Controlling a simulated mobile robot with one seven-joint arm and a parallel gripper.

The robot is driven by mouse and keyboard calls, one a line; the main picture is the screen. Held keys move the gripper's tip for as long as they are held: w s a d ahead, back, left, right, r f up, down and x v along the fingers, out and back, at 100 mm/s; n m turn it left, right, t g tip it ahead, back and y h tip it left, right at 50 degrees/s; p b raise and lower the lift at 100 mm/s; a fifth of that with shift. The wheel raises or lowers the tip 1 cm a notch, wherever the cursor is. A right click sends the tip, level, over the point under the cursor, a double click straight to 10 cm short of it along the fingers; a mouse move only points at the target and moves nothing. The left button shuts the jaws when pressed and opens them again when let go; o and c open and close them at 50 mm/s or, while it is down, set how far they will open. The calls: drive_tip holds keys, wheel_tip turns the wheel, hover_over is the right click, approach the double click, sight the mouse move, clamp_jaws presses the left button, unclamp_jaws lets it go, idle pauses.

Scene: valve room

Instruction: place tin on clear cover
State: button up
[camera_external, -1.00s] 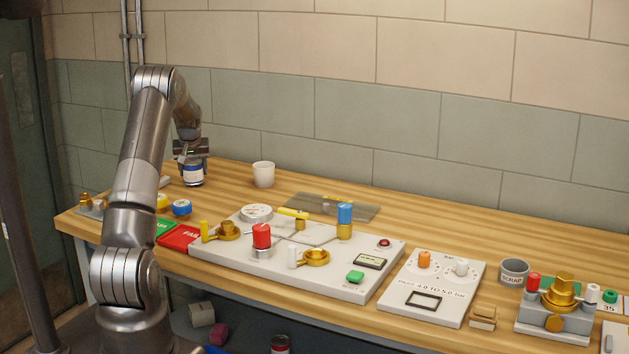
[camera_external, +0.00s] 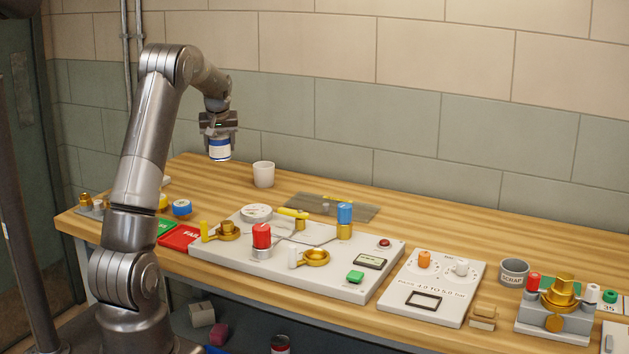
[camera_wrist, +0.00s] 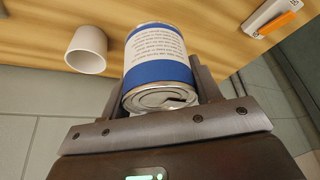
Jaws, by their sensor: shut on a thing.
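The tin (camera_external: 219,150) has a white label with blue bands and bare metal ends. My gripper (camera_external: 218,136) is shut on it and holds it upright in the air above the back left of the bench. In the wrist view the tin (camera_wrist: 158,62) sits between the two fingers of my gripper (camera_wrist: 160,85), with small print on its label. The clear cover (camera_external: 350,208) appears to be the flat, see-through sheet with a yellow mark, lying on the bench behind the valve panel. It is to the right of the tin and lower.
A white cup (camera_external: 263,174) stands between the tin and the sheet; it also shows in the wrist view (camera_wrist: 87,50). The valve panel (camera_external: 320,262) carries upright red and blue knobs in front. A grey scrap cup (camera_external: 513,272) stands at right. The bench behind the gauge panel is clear.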

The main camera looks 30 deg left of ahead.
drive_tip(key=s+d+r+m+t+h, duration=0.2)
drive_tip(key=d+m, duration=0.5)
drive_tip(key=d, duration=3.4)
drive_tip(key=g, duration=0.1)
approach(326, 199)
drive_tip(key=shift+w+a+f+h, duration=0.1)
drive_tip(key=shift+w+h, duration=0.05)
drive_tip(key=shift+w, duration=0.3)
drive_tip(key=shift+w+a+f+h, duration=0.1)
drive_tip(key=shift+w+h, duration=0.05)
drive_tip(key=shift+w, duration=0.3)
drive_tip(key=shift+f, duration=2)
drive_tip(key=shift+f, duration=0.1)
drive_tip(key=o, duration=1.1)
drive_tip(key=shift+f, duration=0.1)
